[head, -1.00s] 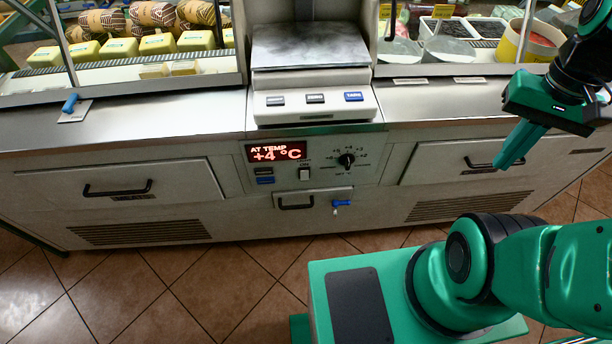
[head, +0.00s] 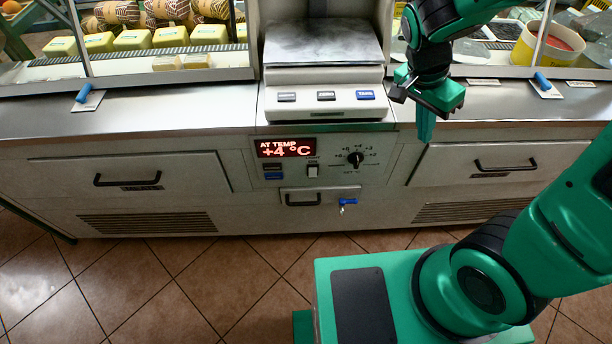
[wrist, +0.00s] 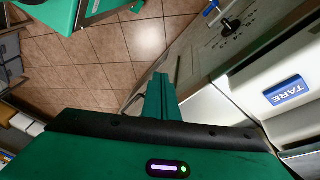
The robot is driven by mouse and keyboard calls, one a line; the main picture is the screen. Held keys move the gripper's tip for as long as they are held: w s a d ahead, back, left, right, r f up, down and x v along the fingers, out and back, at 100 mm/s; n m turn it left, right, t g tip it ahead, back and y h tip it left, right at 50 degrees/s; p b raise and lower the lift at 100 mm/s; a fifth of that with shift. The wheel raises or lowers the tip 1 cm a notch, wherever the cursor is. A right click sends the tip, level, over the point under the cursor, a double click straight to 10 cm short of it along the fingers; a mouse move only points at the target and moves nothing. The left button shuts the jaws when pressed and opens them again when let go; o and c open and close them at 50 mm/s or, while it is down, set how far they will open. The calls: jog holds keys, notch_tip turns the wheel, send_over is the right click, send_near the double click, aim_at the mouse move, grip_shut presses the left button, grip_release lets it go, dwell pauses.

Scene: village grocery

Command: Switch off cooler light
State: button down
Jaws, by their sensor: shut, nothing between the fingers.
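The cooler's control panel (head: 331,180) is on the counter front below the scale. It has a lit red display (head: 286,148) reading "AT TEMP +4 °C", a small white rocker switch (head: 313,171) and a black dial (head: 355,158). The rocker's label is too small to read, and I cannot tell which way it is set. My gripper (head: 425,125) is shut and empty, pointing down at the counter's front edge, right of the panel and apart from it. In the wrist view its closed fingers (wrist: 160,98) point towards the floor, with the dial (wrist: 230,26) beyond them; the rocker is not clear there.
A scale (head: 325,100) stands on the counter above the panel. Two small buttons (head: 273,171) sit left of the rocker. A small drawer handle (head: 303,199) and a blue-headed key (head: 347,203) are below it. Larger drawer handles (head: 128,181) stick out from the front.

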aim_at(313, 173)
jog(key=s+a+f+m+t, duration=0.1)
jog(key=a+f, duration=0.4)
jog(key=a, duration=0.4)
jog(key=a+f+m+t, duration=0.2)
jog(key=a+f, duration=0.3)
jog(key=a, duration=0.5)
jog(key=s+a+f+m+t+h, duration=0.1)
jog(key=a+f+t, duration=0.1)
jog(key=a+f, duration=0.3)
jog(key=a, duration=0.4)
jog(key=shift+s+a+f+m, duration=0.25)
jog(key=shift+s+f+m, duration=0.05)
jog(key=shift+m, duration=0.1)
jog(key=shift+f, duration=0.1)
jog(key=w+d+f, duration=0.4)
jog(key=w+f, duration=0.4)
jog(key=shift+w+f, duration=0.15)
jog(key=shift+f, duration=0.15)
jog(key=shift+a, duration=0.2)
